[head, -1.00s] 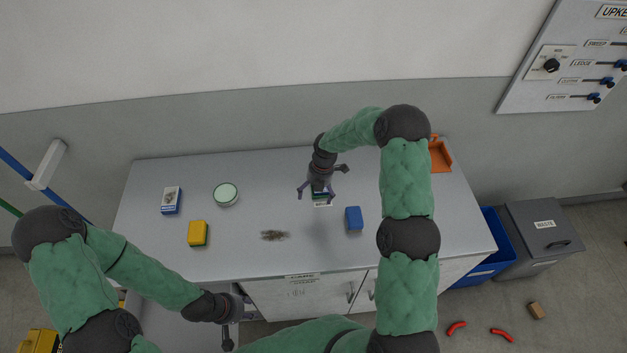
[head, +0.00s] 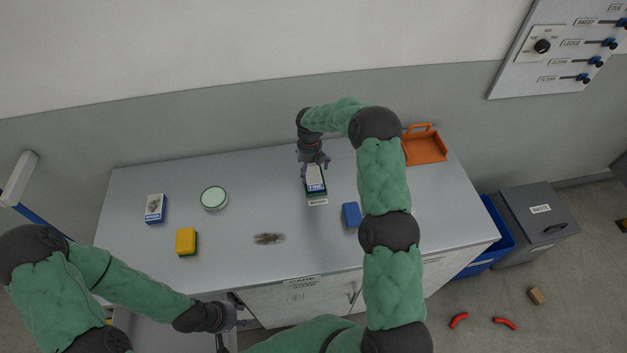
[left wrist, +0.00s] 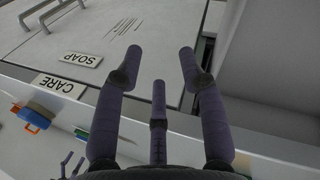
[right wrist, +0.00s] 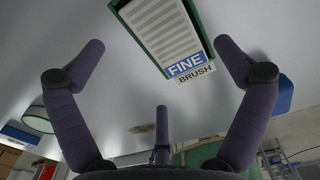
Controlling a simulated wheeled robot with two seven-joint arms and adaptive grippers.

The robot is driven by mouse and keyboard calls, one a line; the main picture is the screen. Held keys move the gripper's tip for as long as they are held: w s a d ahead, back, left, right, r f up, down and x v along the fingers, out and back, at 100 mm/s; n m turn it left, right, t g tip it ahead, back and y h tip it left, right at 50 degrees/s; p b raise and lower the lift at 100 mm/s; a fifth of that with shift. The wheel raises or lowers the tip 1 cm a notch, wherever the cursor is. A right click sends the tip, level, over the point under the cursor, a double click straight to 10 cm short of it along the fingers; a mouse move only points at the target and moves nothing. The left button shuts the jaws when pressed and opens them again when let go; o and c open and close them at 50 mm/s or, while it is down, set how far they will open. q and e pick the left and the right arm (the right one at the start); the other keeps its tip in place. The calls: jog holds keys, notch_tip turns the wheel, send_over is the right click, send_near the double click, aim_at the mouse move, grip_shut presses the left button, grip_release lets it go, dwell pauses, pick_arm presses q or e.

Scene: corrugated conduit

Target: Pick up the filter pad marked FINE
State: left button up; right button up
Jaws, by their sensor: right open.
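The FINE filter pad (head: 315,181) is a white ribbed block with a green edge and a blue FINE label, lying on the counter. In the right wrist view the pad (right wrist: 165,30) shows at the top, its far end cut off. My right gripper (head: 314,161) is open and empty at the pad's back end in the head view. In the right wrist view its fingers are spread to either side of the pad, with no contact visible. My left gripper (head: 231,324) is open and empty in front of the counter, low by the cabinet doors (left wrist: 110,35).
A BRUSH label (right wrist: 195,74) lies by the pad's near end. A blue block (head: 351,215) is to its right, and an orange dustpan (head: 425,147) at the back right. A yellow sponge (head: 186,242), round tin (head: 214,198), blue-white box (head: 155,208) and debris patch (head: 269,239) lie left.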

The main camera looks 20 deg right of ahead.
aim_at(311, 180)
jog(key=f, duration=0.2)
jog(key=s+f, duration=0.1)
jog(key=f, duration=0.1)
jog(key=shift+w+f, duration=0.1)
jog(key=shift+f, duration=0.55)
jog(key=c, duration=1.1)
